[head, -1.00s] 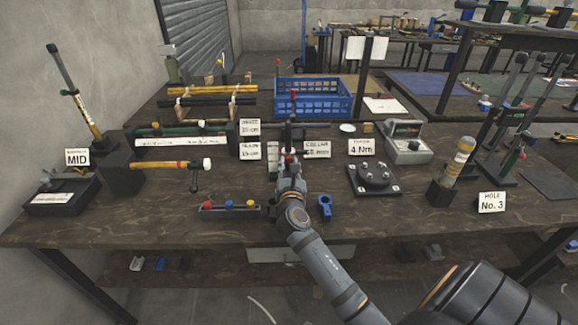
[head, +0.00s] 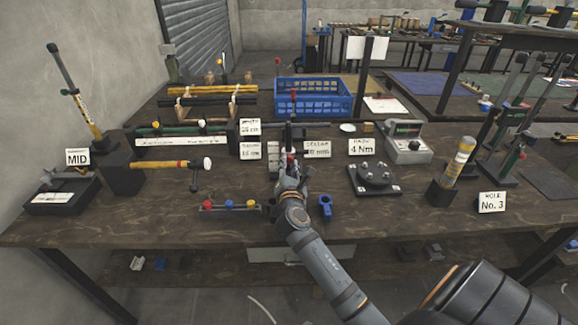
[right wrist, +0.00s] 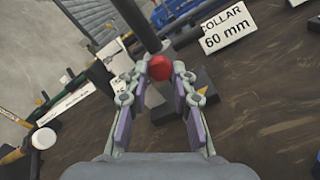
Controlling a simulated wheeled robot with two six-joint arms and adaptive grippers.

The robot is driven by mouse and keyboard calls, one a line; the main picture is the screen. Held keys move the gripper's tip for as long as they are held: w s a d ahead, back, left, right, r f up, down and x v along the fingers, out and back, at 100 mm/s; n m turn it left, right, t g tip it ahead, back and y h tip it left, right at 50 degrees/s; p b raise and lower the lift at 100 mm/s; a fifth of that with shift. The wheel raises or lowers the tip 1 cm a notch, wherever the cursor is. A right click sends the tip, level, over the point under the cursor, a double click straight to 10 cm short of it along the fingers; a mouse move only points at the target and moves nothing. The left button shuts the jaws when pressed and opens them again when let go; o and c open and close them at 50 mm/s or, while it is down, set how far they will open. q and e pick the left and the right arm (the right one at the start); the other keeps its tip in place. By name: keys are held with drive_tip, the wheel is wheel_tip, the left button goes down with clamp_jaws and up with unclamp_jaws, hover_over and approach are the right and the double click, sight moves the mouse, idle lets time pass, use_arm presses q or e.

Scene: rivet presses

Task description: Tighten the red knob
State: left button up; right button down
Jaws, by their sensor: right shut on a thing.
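The red knob (right wrist: 160,68) is round and shows between the fingertips in the right wrist view, in front of a dark post. My right gripper (right wrist: 161,74) is shut on it, with one finger on each side. In the head view my right gripper (head: 290,168) is at the middle of the bench, at a dark upright press (head: 293,128). The knob is mostly hidden there by the fingers. My left gripper is not in view.
A rail with red (head: 208,206), blue and yellow knobs lies left of my arm. A blue clamp (head: 325,205) stands close on the right. Signs (head: 317,149) flank the press. A round dark fixture (head: 374,177) is farther right, and a blue crate (head: 312,96) is behind.

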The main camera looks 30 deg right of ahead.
drive_tip(key=m+b, duration=0.1)
drive_tip(key=m, duration=0.4)
drive_tip(key=shift+m, duration=0.3)
drive_tip(key=m+b, duration=0.2)
drive_tip(key=m, duration=0.3)
drive_tip(key=shift+m, duration=0.3)
drive_tip(key=shift+r, duration=0.1)
drive_tip(key=shift+m+b, duration=0.4)
drive_tip(key=shift+m, duration=0.3)
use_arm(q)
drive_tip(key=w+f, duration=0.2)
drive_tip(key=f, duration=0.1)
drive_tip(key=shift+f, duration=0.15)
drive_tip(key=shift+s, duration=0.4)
